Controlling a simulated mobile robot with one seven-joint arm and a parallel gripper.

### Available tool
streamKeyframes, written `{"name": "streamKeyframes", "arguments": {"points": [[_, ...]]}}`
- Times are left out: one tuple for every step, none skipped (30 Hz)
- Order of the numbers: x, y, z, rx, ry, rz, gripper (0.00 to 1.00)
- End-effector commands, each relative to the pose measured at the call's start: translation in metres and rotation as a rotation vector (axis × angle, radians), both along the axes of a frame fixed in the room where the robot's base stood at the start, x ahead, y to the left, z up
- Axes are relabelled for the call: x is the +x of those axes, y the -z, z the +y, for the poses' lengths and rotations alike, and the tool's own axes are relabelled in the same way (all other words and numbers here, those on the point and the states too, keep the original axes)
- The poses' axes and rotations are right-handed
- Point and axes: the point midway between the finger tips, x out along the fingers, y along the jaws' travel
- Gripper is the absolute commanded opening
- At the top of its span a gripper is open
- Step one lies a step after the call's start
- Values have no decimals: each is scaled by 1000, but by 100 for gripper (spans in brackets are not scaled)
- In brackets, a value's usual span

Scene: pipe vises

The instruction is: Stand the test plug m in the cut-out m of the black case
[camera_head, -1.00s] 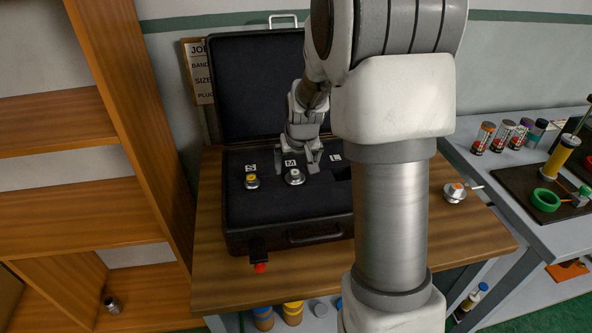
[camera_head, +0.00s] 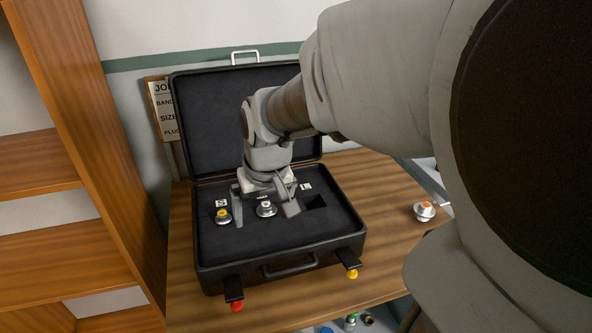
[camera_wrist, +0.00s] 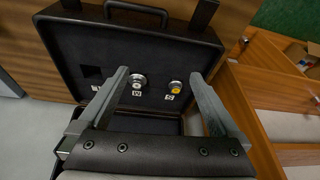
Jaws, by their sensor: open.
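The black case (camera_head: 290,245) stands open on the wooden table. The test plug m (camera_head: 266,208), silver with a pale top, stands upright at the cut-out marked M; its seat is hidden beneath it. It also shows in the wrist view (camera_wrist: 138,81). My gripper (camera_head: 264,203) is open above the case floor, with one finger on each side of plug m in the head view. In the wrist view my gripper (camera_wrist: 158,74) has both plug m, near one finger, and the yellow-topped plug (camera_wrist: 175,87) between its finger lines. I see no finger clearly touching plug m.
The yellow-topped plug (camera_head: 222,215) stands at the S mark. The cut-out by L (camera_head: 315,201) is empty. The raised lid (camera_head: 225,115) is behind my gripper; a wooden shelf (camera_head: 75,180) is at left.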

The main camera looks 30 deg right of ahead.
Motion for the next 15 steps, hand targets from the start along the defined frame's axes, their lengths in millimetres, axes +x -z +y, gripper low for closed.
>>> {"name": "streamKeyframes", "arguments": {"points": [[-19,-58,10,-13,-25,-154,99],[-29,-60,14,-14,-33,-159,99],[-43,-63,19,-15,-44,-164,99],[-52,-65,21,-17,-51,-168,99],[-62,-66,24,-18,-58,-170,99],[-74,-67,27,-19,-66,-175,99],[-82,-67,29,-21,-72,-178,99],[-89,-67,30,-23,-76,-181,99],[-98,-66,32,-24,-80,-184,99],[-104,-66,33,-26,-85,-186,99],[-110,-66,34,-26,-88,-189,99],[-116,-65,35,-28,-93,-190,99],[-119,-64,36,-27,-95,-189,99],[-122,-63,37,-28,-97,-189,99],[-125,-62,37,-29,-99,-190,99]]}}
